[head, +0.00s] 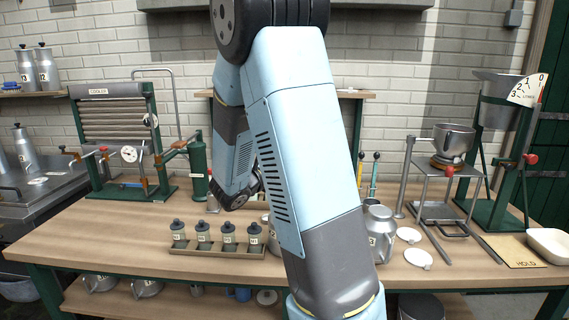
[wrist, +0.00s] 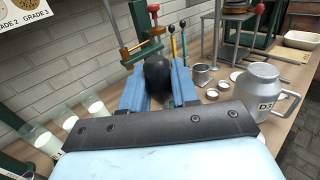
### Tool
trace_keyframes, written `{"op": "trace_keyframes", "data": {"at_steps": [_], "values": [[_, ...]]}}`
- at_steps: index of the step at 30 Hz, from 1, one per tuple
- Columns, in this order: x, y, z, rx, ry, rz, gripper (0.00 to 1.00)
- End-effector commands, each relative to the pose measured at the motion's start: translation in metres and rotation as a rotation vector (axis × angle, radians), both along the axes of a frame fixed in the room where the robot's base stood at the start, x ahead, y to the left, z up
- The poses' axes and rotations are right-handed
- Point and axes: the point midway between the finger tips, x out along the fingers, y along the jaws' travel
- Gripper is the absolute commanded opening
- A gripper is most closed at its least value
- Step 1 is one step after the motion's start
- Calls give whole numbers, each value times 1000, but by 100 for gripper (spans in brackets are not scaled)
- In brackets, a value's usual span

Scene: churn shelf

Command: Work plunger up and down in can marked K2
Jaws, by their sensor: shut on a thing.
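My gripper (wrist: 159,84) shows in the wrist view with its two blue fingers shut on a dark rounded knob (wrist: 157,70). I cannot tell whether the knob is the plunger's top; what lies below it is hidden by my wrist. No mark K2 is readable in either view. In the head view my arm covers the gripper and the middle of the bench, and a metal can (head: 273,238) is mostly hidden behind it. A can marked D3 (wrist: 262,92) stands to the right in the wrist view; a metal can (head: 381,232) also stands right of my arm in the head view.
A rack of several small labelled bottles (head: 216,248) stands left of my arm on the wooden bench (head: 130,228). A green-framed cooler (head: 115,140) is at the left.

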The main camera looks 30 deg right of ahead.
Motion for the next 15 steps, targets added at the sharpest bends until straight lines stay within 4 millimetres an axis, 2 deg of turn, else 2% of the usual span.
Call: {"op": "trace_keyframes", "data": {"at_steps": [9,15], "values": [[0,0,-34,-1,3,0,0],[0,0,-47,0,1,-1,0]]}}
